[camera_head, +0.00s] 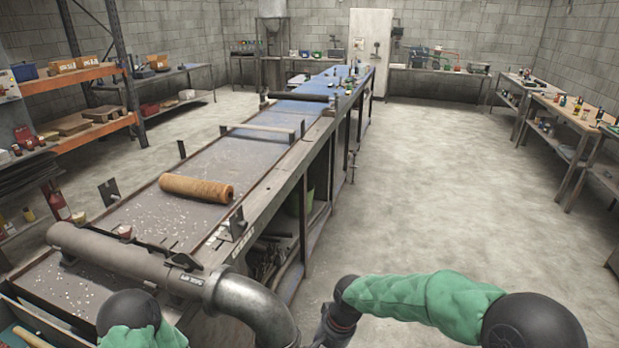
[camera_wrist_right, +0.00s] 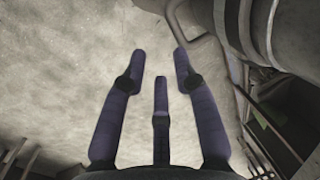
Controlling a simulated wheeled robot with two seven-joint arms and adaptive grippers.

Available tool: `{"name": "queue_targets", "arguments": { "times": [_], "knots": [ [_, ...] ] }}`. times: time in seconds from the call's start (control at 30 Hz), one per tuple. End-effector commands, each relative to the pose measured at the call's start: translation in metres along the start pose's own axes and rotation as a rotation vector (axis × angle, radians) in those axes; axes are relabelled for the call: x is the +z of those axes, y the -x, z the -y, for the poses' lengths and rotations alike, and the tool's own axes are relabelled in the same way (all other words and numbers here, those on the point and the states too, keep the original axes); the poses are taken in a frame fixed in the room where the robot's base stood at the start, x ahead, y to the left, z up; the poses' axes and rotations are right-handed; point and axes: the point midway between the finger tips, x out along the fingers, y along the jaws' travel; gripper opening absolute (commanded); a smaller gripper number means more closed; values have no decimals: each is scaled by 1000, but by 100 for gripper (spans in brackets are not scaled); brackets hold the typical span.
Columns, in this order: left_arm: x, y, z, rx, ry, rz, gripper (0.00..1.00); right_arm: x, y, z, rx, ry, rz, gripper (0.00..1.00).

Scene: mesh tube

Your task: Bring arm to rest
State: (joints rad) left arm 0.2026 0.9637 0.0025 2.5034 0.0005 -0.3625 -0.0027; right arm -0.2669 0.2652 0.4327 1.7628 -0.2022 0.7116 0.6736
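My right arm (camera_head: 430,302), in a green sleeve, reaches in from the lower right of the head view. Its gripper (camera_head: 330,335) is at the bottom edge beside the pipe elbow, partly cut off. In the right wrist view the right gripper (camera_wrist_right: 160,65) has its dark fingers spread apart with only bare floor between them, so it is open and empty. My left arm (camera_head: 140,325) shows only as a green sleeve and dark joint at the bottom left. The left gripper is not visible.
A long workbench (camera_head: 130,190) carries an orange-brown mesh tube (camera_head: 196,189) lying on it. A grey pipe (camera_head: 130,257) with a large elbow (camera_head: 250,305) crosses its near end. Shelves (camera_head: 85,75) stand at left, benches (camera_head: 570,115) at right. The floor (camera_head: 440,170) between is clear.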

Motion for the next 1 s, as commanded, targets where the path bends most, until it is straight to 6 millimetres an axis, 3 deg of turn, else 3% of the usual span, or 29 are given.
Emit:
{"name": "queue_targets", "arguments": {
  "times": [0.03, 0.1, 0.27, 0.43, 0.63, 1.0],
  "knots": [
    [0, 0, 0, 0, 0, 0, 40, 4, -28, -15, -7, -3, 25, 30],
    [0, 0, 0, 0, 0, 0, 40, 9, -59, -31, -30, 1, 41, 30],
    [0, 0, 0, 0, 0, 0, 40, 32, -126, -72, -76, -2, 66, 30],
    [0, 0, 0, 0, 0, 0, 40, 73, -184, -115, -114, -20, 75, 30],
    [0, 0, 0, 0, 0, 0, 40, 114, -219, -148, -128, -35, 65, 30],
    [0, 0, 0, 0, 0, 0, 40, 160, -241, -176, -123, -51, 52, 30]
  ]
}}
